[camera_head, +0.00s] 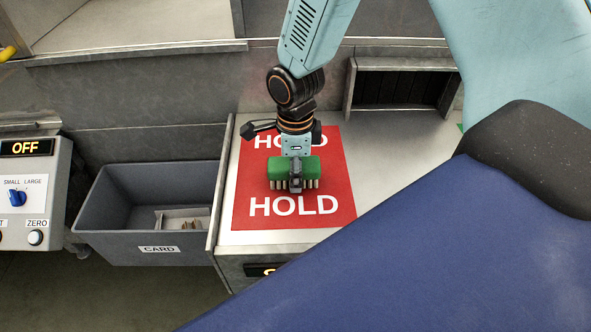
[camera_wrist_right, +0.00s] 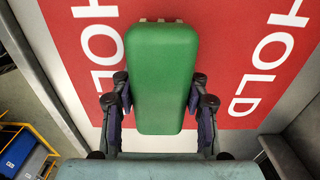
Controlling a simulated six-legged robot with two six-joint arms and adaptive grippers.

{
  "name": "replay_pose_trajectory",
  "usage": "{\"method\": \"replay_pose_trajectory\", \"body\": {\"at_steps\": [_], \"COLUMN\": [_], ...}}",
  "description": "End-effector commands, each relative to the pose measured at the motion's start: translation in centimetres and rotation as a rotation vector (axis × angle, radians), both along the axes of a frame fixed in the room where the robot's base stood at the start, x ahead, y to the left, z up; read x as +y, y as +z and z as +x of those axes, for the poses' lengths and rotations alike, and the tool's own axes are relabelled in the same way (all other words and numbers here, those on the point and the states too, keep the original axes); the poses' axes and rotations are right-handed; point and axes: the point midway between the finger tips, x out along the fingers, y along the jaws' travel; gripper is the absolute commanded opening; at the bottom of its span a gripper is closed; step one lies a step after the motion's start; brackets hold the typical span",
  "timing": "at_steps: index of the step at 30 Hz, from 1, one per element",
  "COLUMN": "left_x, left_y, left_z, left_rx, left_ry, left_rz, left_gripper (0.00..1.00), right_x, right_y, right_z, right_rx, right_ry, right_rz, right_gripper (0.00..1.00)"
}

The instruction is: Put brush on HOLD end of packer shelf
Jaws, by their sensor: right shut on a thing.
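The brush (camera_head: 318,170) has a green back and pale bristles pointing down. My right gripper (camera_head: 295,184) is shut on it, over the red HOLD mat (camera_head: 335,207) on the shelf (camera_head: 395,150). In the right wrist view the green back of the brush (camera_wrist_right: 162,80) sits between the two fingers of my right gripper (camera_wrist_right: 162,105), with the red HOLD mat (camera_wrist_right: 225,60) behind it. I cannot tell whether the bristles touch the mat. My left gripper is not in view.
A grey bin labelled CARD (camera_head: 140,215) stands left of the shelf, with a few small items inside. A control box (camera_head: 30,195) reading OFF is at the far left. A dark slatted opening (camera_head: 402,90) is at the shelf's back. A large blue surface covers the lower right.

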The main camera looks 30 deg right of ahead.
Motion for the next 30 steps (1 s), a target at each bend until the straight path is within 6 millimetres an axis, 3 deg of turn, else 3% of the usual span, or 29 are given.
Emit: {"method": "replay_pose_trajectory", "body": {"at_steps": [1,2,9,20,26,30], "left_x": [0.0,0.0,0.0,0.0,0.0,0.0], "left_y": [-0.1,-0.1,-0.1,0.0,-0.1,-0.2], "left_z": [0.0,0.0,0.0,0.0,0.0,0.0], "left_rx": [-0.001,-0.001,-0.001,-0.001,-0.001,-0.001], "left_ry": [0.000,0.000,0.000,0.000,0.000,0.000], "left_rz": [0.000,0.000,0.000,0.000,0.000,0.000], "left_gripper": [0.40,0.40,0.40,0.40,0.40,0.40], "right_x": [0.0,0.0,0.0,0.0,0.0,0.0], "right_y": [-0.2,-0.1,-0.1,0.3,3.1,6.0], "right_z": [0.0,0.0,0.0,0.0,0.1,0.2], "right_rx": [0.000,0.000,0.000,-0.001,-0.005,-0.007], "right_ry": [0.000,0.000,0.001,0.000,0.001,0.000], "right_rz": [0.000,0.000,0.000,-0.001,0.000,-0.001], "right_gripper": [0.11,0.48,0.68,0.68,0.68,0.68]}}
